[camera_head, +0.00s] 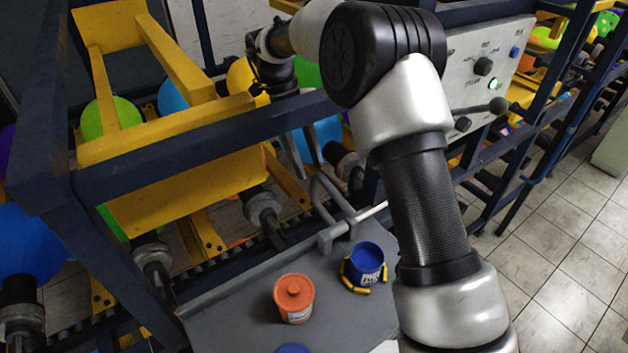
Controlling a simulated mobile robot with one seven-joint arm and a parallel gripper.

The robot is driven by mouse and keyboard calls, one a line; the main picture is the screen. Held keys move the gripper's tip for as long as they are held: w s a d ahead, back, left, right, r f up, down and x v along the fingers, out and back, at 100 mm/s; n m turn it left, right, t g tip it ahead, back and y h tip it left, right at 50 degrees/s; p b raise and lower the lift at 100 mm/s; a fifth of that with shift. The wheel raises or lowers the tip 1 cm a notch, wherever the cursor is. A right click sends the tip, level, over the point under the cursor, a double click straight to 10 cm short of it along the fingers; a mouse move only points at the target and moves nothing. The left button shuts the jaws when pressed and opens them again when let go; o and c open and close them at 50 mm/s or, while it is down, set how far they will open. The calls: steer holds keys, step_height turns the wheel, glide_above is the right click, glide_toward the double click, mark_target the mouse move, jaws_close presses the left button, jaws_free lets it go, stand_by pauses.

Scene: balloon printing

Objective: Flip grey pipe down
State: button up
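A grey pipe bent into a loop (331,195) stands raised at the back edge of the grey shelf, above a grey block with a light rod running to the right. My gripper (268,88) is at the end of my arm, up and to the left of the loop, behind the dark blue beam. Its fingertips are hard to make out, and the beam covers the space below it. Two grey prongs (300,150) show under the beam, close to the loop. I cannot tell whether they belong to the pipe or to my gripper, or whether anything is gripped.
The dark blue beam (215,138) and yellow frame (190,190) crowd the left. An orange lidded jar (294,299) and a blue pot (366,262) with yellow pieces around it stand on the grey shelf (240,325). A control panel (490,62) is at upper right. Tiled floor lies right.

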glide_above(314, 198)
step_height(314, 198, down, 5)
steer(key=shift+w+f, duration=0.1)
steer(key=shift+w, duration=0.05)
jaws_close()
